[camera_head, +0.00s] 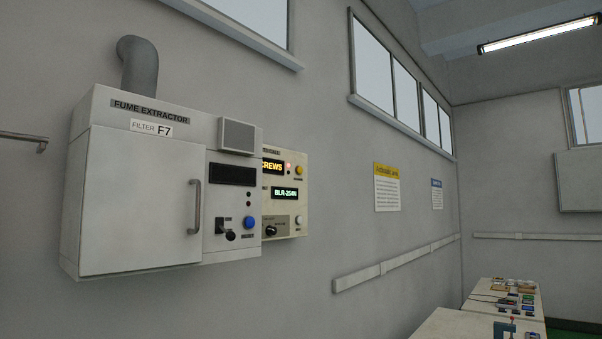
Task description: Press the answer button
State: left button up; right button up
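No button reads clearly as "answer"; the small labels are illegible. A cream wall panel (285,208), partly hidden behind the fume extractor, has an amber display (272,166) ending in "CREWS" and a green display (284,193) reading "BLR-254N". It carries a yellow button (299,170), a white button (298,220), a lit red lamp (288,166) and a black knob (270,230). The fume extractor (140,190) has a blue button (249,223) and a black switch (221,225) below a dark display (232,174). Neither gripper is in view.
The fume extractor's box and door handle (195,205) stick out from the wall, left of the cream panel. A wall rail (395,262) runs to the right. Benches (480,325) with small items stand at lower right. Two notices (387,187) hang on the wall.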

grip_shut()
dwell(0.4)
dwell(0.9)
